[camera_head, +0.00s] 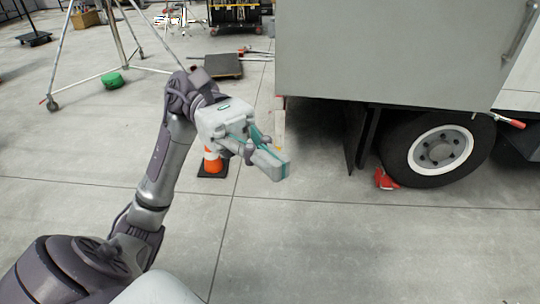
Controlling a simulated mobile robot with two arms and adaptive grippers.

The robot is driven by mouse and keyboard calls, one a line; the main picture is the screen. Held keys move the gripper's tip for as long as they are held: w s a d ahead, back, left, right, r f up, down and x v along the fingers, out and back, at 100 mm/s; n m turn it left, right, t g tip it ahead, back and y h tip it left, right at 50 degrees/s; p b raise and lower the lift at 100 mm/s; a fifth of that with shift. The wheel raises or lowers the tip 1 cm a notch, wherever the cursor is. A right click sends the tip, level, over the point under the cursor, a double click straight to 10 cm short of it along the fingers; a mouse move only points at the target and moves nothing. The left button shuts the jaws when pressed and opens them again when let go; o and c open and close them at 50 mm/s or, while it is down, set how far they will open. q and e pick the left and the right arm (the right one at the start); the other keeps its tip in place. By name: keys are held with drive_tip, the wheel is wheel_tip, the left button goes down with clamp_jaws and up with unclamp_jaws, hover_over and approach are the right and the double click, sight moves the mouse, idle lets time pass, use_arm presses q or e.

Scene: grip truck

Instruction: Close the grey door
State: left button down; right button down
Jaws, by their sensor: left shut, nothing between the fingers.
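A large grey panel (390,55) on the side of the truck fills the upper right in the head view. I cannot tell whether it is the grey door or part of the truck body. A handle (519,32) shows near its right edge. My left gripper (282,172) is shut and empty, in front of and below the panel's lower left corner, apart from it. My right gripper is out of view.
A truck wheel (440,148) has a red chock (385,179) against it. An orange cone (212,163) stands behind my left arm. A metal frame stand (75,45), a green round object (112,80) and a flat dark cart (223,66) are further back. The near floor is clear.

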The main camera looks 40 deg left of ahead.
use_arm(q)
drive_tip(key=c, duration=1.1)
unclamp_jaws()
drive_tip(key=v, duration=1.2)
